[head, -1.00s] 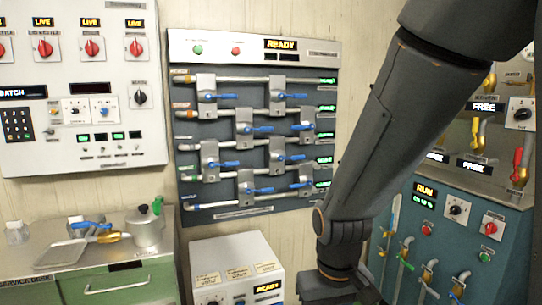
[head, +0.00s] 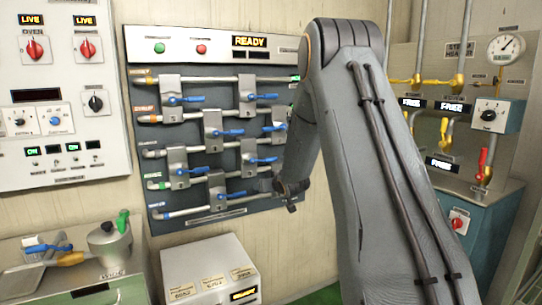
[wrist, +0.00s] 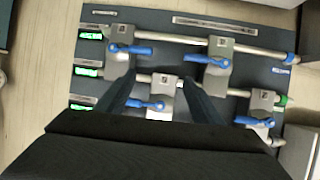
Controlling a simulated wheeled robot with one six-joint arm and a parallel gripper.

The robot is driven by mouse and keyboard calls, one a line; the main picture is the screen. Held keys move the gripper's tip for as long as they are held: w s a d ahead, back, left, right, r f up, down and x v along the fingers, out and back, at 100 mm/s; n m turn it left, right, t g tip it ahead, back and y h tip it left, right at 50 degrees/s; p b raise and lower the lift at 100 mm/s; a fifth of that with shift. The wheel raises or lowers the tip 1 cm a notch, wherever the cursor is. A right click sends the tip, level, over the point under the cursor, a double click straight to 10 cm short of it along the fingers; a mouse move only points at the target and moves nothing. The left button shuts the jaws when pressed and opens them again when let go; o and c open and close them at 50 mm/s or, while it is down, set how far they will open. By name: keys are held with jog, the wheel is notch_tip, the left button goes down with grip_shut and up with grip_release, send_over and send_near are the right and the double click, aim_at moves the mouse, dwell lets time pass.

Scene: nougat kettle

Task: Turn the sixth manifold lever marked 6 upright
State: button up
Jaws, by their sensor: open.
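The valve panel (head: 240,205) on the wall carries several horizontal pipes with blue-handled levers, all lying roughly sideways. The lever most likely to be number 6 (head: 262,160) is the right one of the third pair; its number is too small to read. In the wrist view, which sees the panel upside down, its blue handle (wrist: 146,103) lies sideways between the two dark fingers. My gripper (wrist: 158,82) is open and empty there; contact cannot be told. In the head view my gripper (head: 287,193) is at the panel's lower right, partly hidden by my arm.
Other blue levers (wrist: 208,60) (wrist: 255,121) lie close around the fingers. A white box (head: 208,270) stands below the panel. A steam station (head: 470,160) with pipes is at right; a counter with a pot (head: 110,245) is at left.

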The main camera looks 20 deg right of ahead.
aim_at(272, 160)
jog(key=w+d+r+n+t+y+p, duration=0.1)
jog(key=w+d+r+t+y+p, duration=0.1)
jog(key=w+d+r+t, duration=0.5)
jog(key=shift+w+d+f+g+p, duration=0.1)
jog(key=shift+w+f+g+p, duration=0.25)
jog(key=shift+w, duration=0.85)
jog(key=shift+w+d+f+g+p, duration=0.1)
jog(key=shift+w+f+g+p, duration=0.2)
jog(key=shift+w, duration=0.85)
jog(key=shift+w+d+f+g+p, duration=0.1)
jog(key=shift+w+f+g+p, duration=0.2)
jog(key=shift+w, duration=0.9)
jog(key=shift+c, duration=0.2)
jog(key=c, duration=1.4)
jog(key=shift+c, duration=0.3)
